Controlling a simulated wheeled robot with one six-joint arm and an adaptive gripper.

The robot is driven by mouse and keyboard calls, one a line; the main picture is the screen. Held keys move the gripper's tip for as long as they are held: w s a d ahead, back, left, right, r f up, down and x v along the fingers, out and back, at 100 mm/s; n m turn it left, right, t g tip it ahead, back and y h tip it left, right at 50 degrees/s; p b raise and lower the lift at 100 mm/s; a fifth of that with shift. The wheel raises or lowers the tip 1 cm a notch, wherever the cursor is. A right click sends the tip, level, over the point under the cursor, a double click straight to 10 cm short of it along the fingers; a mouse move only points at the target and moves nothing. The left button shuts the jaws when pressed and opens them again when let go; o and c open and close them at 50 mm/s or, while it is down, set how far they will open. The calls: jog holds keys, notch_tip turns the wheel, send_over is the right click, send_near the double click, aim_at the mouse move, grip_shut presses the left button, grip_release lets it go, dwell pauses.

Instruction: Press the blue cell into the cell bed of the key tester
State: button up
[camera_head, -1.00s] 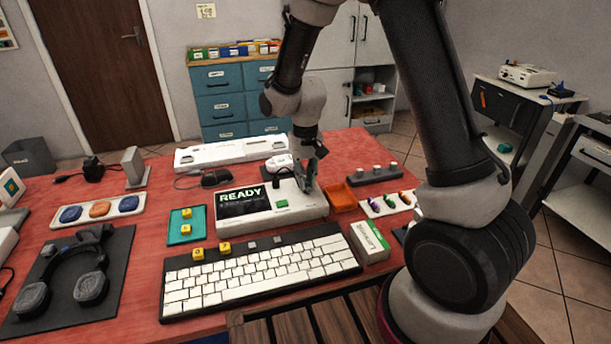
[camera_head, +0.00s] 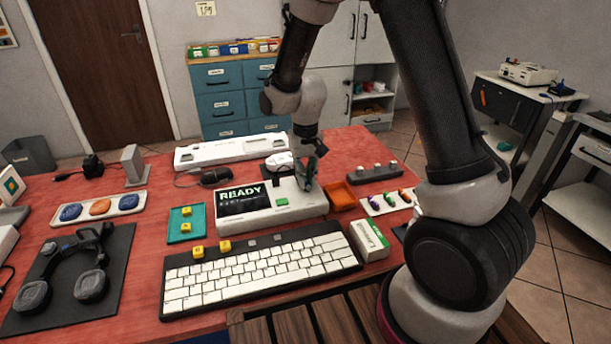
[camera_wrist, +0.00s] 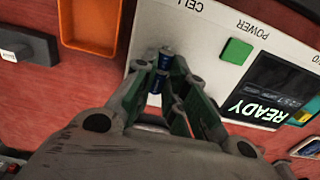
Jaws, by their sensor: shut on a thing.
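The key tester (camera_head: 282,222) is a pale box on the red table. Its dark screen (camera_head: 240,198) reads READY and a green button (camera_head: 282,202) sits beside it. In the wrist view the tester (camera_wrist: 208,22) carries the words CELL and POWER, with the green power button (camera_wrist: 236,51) beyond the fingers. My gripper (camera_head: 306,184) is over the tester's right end. In the wrist view my gripper (camera_wrist: 160,75) is shut on the blue cell (camera_wrist: 165,60), a small blue cylinder with a silvery band. The fingers and cell cover the cell bed, so I cannot tell whether the cell is seated.
An orange tray (camera_head: 340,197) stands just right of the tester. A tray of coloured cells (camera_head: 388,203) lies farther right. A white keyboard (camera_head: 262,270) and a small box (camera_head: 370,240) are in front. A white mouse (camera_head: 279,161) is behind.

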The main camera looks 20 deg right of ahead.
jog(key=shift+f, duration=0.4)
dwell(0.3)
jog(key=o, duration=0.5)
jog(key=shift+c, duration=0.2)
jog(key=shift+r, duration=0.1)
jog(key=shift+r, duration=1.65)
jog(key=o, duration=0.6)
jog(key=shift+c, duration=0.2)
